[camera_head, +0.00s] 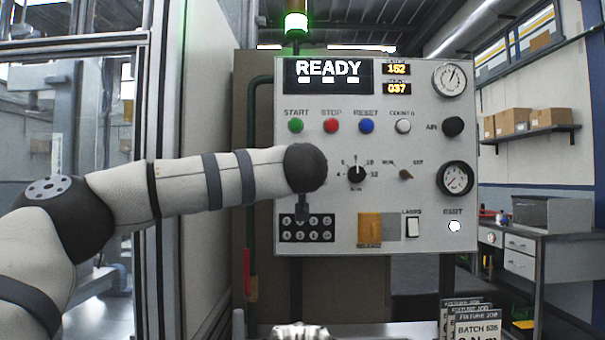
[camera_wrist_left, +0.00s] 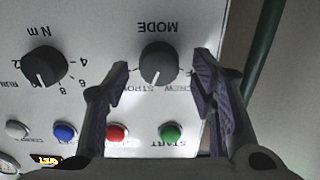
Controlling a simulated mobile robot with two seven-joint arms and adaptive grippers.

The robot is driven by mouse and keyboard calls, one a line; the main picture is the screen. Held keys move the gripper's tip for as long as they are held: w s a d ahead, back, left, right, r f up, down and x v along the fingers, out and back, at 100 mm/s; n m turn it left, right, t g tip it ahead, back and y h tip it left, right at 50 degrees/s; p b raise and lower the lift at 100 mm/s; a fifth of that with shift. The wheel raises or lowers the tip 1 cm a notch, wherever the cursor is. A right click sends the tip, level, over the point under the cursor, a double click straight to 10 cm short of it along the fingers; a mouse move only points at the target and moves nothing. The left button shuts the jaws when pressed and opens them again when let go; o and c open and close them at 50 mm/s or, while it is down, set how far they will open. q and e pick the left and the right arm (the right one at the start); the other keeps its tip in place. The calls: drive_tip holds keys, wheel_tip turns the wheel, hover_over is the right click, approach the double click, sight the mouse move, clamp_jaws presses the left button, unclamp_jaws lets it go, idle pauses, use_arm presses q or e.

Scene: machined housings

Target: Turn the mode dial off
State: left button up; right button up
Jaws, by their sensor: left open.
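The mode dial (camera_wrist_left: 158,63) is a dark round knob under the word MODE, which reads upside down in the left wrist view. Its pale pointer line points toward the picture's bottom, slightly left, near partly hidden lettering. My left gripper (camera_wrist_left: 162,66) is open, with one finger on each side of the dial. I cannot tell whether either finger touches it. In the head view my left arm reaches to the panel (camera_head: 430,150) and its dark wrist hides the mode dial. My right gripper is not in view.
The Nm dial (camera_wrist_left: 44,64) is beside the mode dial. Green (camera_wrist_left: 170,133), red (camera_wrist_left: 116,134) and blue (camera_wrist_left: 65,134) buttons sit close by. A READY display (camera_head: 328,75) tops the panel. A dark green pipe (camera_head: 252,180) runs along its left side.

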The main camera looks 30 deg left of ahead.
use_arm(q)
drive_tip(key=shift+w, duration=0.15)
drive_tip(key=c, duration=1.1)
drive_tip(key=n, duration=1.7)
drive_tip(key=shift+a+f+n, duration=0.15)
drive_tip(key=shift+a+n, duration=0.1)
drive_tip(key=shift+n, duration=0.35)
